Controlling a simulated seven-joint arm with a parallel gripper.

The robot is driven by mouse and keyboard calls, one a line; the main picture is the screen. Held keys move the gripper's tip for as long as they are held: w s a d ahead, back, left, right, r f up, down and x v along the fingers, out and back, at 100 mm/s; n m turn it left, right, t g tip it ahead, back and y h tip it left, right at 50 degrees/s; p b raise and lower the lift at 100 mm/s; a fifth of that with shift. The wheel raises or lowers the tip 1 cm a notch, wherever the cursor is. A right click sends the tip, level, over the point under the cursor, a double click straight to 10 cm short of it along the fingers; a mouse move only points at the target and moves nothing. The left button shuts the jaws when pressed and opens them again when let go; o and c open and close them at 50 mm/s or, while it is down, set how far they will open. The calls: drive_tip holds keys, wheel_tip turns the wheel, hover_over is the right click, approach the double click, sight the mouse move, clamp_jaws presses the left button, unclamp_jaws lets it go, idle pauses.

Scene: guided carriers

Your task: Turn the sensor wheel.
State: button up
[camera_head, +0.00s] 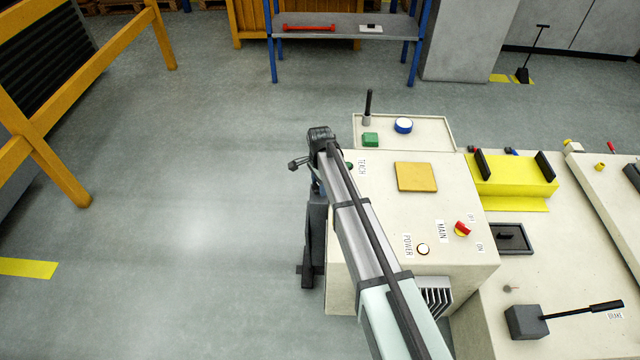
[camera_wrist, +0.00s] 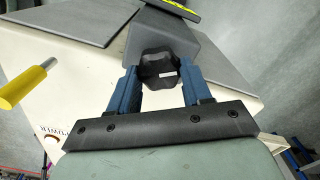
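In the wrist view, a black, lobed, wheel-like part (camera_wrist: 159,72) with a small pale label sits at the end of a grey housing; I take it to be the sensor wheel. My gripper (camera_wrist: 159,80) has one blue finger on each side of it. I see no clear gap at either side, but whether the fingers press on it cannot be told. In the head view, my gripper (camera_head: 321,172) is at the left side of a cream cabinet (camera_head: 460,300), mostly hidden by my own arm. The wheel cannot be made out there.
The cabinet top has an orange plate (camera_head: 416,177), a red MAIN switch (camera_head: 462,229) and a POWER lamp (camera_head: 423,249). A tray (camera_head: 437,128) lies behind, with a yellow carrier (camera_head: 515,178) to the right. Floor at left is open up to a yellow railing (camera_head: 55,160).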

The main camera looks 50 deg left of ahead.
drive_tip(key=o, duration=0.5)
wheel_tip(320, 180, up, 14)
drive_tip(key=shift+f, duration=0.1)
idle(0.5)
idle(0.5)
